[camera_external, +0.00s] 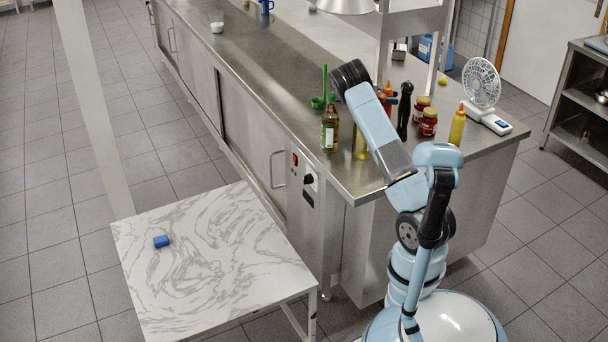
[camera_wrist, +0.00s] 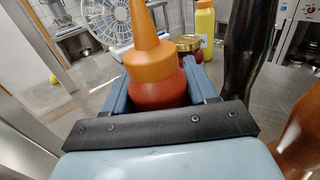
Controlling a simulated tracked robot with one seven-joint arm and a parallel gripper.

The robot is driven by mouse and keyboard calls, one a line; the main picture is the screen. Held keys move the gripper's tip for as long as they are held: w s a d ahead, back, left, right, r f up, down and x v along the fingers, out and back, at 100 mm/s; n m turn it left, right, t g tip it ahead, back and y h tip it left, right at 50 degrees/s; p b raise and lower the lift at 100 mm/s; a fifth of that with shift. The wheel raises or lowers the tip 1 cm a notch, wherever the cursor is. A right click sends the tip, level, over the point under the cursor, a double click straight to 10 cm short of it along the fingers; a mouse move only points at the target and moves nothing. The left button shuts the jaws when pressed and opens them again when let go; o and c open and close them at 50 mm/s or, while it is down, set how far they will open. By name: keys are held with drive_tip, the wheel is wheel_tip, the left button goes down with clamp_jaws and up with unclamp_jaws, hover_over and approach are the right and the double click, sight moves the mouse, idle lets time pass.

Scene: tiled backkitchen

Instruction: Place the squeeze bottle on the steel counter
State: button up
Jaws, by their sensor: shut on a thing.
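A red squeeze bottle with an orange nozzle (camera_wrist: 158,88) stands roughly upright between the two blue fingers of my gripper (camera_wrist: 160,95) in the wrist view. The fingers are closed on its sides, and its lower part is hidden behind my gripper. In the external view the orange nozzle of this bottle (camera_external: 388,89) shows just behind my arm, over the near end of the steel counter (camera_external: 350,172). I cannot tell whether its base touches the counter. A yellow squeeze bottle (camera_external: 457,126) stands apart on the counter to the right.
A dark bottle (camera_external: 405,110) is close to the right of my gripper.

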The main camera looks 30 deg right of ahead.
drive_tip(key=shift+f, duration=0.45)
idle(0.3)
drive_tip(key=o, duration=1.4)
